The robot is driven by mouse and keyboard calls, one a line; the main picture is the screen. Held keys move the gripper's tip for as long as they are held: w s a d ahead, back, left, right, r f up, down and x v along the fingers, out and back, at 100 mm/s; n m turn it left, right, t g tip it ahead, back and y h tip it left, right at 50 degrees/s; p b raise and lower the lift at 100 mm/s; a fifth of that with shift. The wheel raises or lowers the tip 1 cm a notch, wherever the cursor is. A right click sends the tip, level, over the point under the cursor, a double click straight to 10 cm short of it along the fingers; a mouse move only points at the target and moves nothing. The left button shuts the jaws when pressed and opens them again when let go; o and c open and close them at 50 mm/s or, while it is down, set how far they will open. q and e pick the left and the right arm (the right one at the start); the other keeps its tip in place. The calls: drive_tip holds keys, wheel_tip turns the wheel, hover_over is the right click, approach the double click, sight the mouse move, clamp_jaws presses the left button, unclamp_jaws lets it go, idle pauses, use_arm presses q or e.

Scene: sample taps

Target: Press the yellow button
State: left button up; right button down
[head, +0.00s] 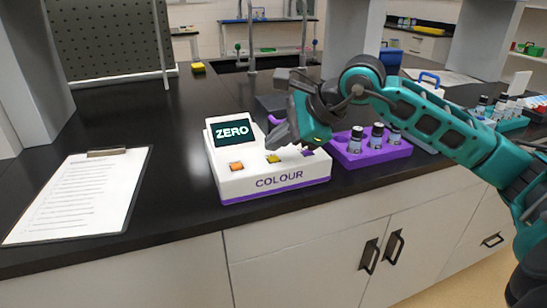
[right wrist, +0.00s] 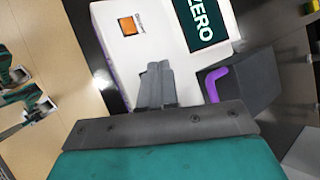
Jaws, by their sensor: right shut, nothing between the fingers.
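The yellow button (head: 273,158) sits on the sloped front of a white analyser (head: 225,185) marked COLOUR, between an orange button (head: 236,166) and a purple button (head: 307,153). My right gripper (head: 279,138) is shut and empty, just above and behind the yellow button in the head view. A small gap shows between them, though depth is hard to judge. In the right wrist view, the shut fingers (right wrist: 156,78) are over the analyser's edge; the orange button (right wrist: 128,26) shows beyond them, and the yellow button cannot be seen. My left gripper is not visible.
The analyser's screen (head: 231,131) reads ZERO. A purple rack (head: 372,155) with several dark-capped vials stands close on the right. A clipboard (head: 85,195) lies at left. A dark grey box (right wrist: 250,85) with a purple handle is beside the analyser.

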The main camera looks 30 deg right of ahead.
idle(0.6)
idle(0.8)
drive_tip(key=shift+f, duration=0.15)
drive_tip(key=shift+f+b, duration=0.35)
drive_tip(key=shift+b, duration=0.2)
idle(0.3)
